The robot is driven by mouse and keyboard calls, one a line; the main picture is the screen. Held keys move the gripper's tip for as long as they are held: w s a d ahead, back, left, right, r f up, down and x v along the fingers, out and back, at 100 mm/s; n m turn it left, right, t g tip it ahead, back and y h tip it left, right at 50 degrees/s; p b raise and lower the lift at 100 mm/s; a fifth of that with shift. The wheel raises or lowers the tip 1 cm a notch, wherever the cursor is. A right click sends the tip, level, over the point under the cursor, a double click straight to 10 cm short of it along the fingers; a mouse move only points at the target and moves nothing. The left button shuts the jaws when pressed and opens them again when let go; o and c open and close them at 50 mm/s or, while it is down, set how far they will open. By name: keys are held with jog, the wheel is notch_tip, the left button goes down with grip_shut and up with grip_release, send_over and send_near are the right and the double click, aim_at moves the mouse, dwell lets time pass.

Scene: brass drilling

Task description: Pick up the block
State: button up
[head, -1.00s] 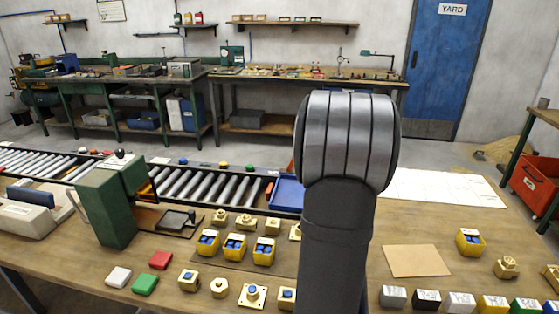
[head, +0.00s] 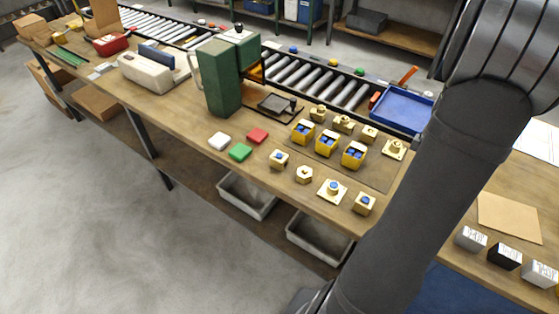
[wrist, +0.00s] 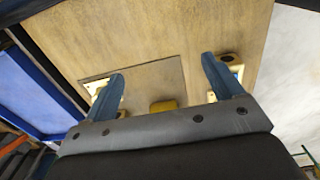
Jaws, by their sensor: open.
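The task names a block without saying which. In the head view, a white block (head: 219,141), a red block (head: 257,135) and a green block (head: 240,152) lie together on the bench, left of the brass parts. A silver labelled block (head: 470,239), a black one (head: 505,256) and a pale one (head: 540,273) stand at right. My gripper (wrist: 164,85) shows only in the wrist view, its two blue fingers apart with nothing gripped. A yellow piece (wrist: 163,105) shows between the fingers, partly hidden. Brass-coloured parts show beside both fingers. My arm hides part of the bench in the head view.
Several yellow bins (head: 327,143) with blue contents and brass fittings (head: 333,189) cover the bench middle. A green press (head: 220,80), a roller conveyor (head: 310,78) and a blue tray (head: 402,108) stand behind. A bare tan sheet (head: 508,217) lies at right.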

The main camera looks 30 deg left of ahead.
jog(key=c, duration=0.4)
jog(key=shift+c, duration=0.2)
jog(key=h, duration=0.4)
send_near(364, 200)
jog(key=x, duration=0.4)
jog(key=a+x, duration=0.1)
jog(key=x, duration=0.1)
jog(key=shift+f, duration=0.2)
jog(key=shift+h, duration=0.3)
jog(key=x, duration=0.4)
jog(key=shift+w+d+r, duration=0.1)
jog(key=shift+d+r, duration=0.1)
jog(key=shift+d, duration=0.2)
jog(key=shift+d+f, duration=0.2)
jog(key=shift+f, duration=0.45)
